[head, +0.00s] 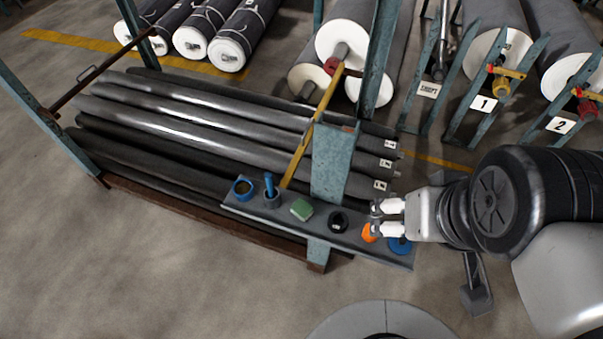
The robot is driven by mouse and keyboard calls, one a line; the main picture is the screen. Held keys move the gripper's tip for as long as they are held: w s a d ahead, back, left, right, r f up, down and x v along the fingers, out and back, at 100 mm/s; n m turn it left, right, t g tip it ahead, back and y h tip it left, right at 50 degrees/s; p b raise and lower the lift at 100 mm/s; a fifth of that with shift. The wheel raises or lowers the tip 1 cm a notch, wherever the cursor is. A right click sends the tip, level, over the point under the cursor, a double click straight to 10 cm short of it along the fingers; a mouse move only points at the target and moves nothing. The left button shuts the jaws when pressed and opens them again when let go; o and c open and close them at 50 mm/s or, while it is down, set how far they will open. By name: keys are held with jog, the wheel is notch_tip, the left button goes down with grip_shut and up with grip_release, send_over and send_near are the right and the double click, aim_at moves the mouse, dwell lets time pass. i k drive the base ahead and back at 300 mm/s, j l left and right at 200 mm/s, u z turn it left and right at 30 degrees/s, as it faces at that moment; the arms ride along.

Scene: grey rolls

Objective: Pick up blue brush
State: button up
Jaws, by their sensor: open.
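A blue upright handle, which looks like the blue brush (269,184), stands in a small grey cup (272,202) toward the left end of a narrow dark shelf (331,226). Its lower end is hidden in the cup. My gripper (374,220) is at the right part of the shelf, well to the right of the brush. Its two pale fingers point left and are apart, with nothing clearly held between them. An orange object (369,233) is close by the lower finger; whether they touch I cannot tell.
A blue ring (242,187), a green block (301,209), a black round item (338,221) and a blue round item (400,246) also sit on the shelf. A teal post (333,165) and yellow bar (304,150) rise behind it. Long grey rolls lie behind.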

aim_at(269, 176)
jog(key=i+j, duration=0.1)
jog(key=j, duration=0.35)
jog(key=i+j, duration=0.1)
jog(key=j, duration=0.85)
jog(key=i+j, duration=0.15)
jog(key=j, duration=0.35)
